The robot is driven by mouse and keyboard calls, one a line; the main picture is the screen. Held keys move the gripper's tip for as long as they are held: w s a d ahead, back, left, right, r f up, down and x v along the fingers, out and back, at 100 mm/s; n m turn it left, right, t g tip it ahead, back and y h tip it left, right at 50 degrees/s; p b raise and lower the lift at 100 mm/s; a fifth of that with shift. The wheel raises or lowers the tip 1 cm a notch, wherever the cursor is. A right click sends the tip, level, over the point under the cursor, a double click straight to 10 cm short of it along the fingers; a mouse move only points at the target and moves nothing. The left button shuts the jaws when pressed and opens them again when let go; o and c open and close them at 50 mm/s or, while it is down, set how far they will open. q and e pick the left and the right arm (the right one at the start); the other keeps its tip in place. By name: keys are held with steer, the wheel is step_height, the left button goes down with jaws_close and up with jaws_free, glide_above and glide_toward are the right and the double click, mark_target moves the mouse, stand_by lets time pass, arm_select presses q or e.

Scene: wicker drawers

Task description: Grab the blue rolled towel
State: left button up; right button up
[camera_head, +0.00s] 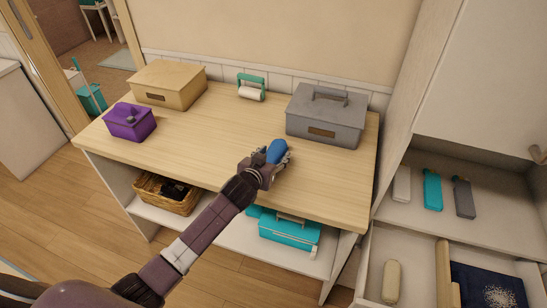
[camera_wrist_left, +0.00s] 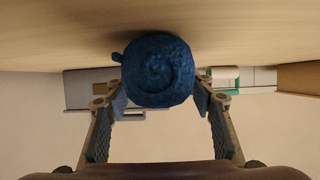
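The blue rolled towel (camera_head: 276,151) lies on the wooden tabletop near its front, left of the grey box's front corner. In the left wrist view its spiral end (camera_wrist_left: 158,70) faces me, between the two fingers. My left gripper (camera_head: 268,163) is at the towel's near end, with a finger on either side of it. The fingers (camera_wrist_left: 160,98) look spread, with narrow gaps beside the roll; contact is hard to make out. The towel hides part of the fingertips. My right gripper is not in view.
A grey lidded box (camera_head: 327,116) stands close behind the towel. An open drawer (camera_head: 420,256) is at the right.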

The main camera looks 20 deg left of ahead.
arm_select(q)
steer(key=c, duration=0.9)
steer(key=shift+o, duration=0.2)
steer(key=shift+r, duration=0.1)
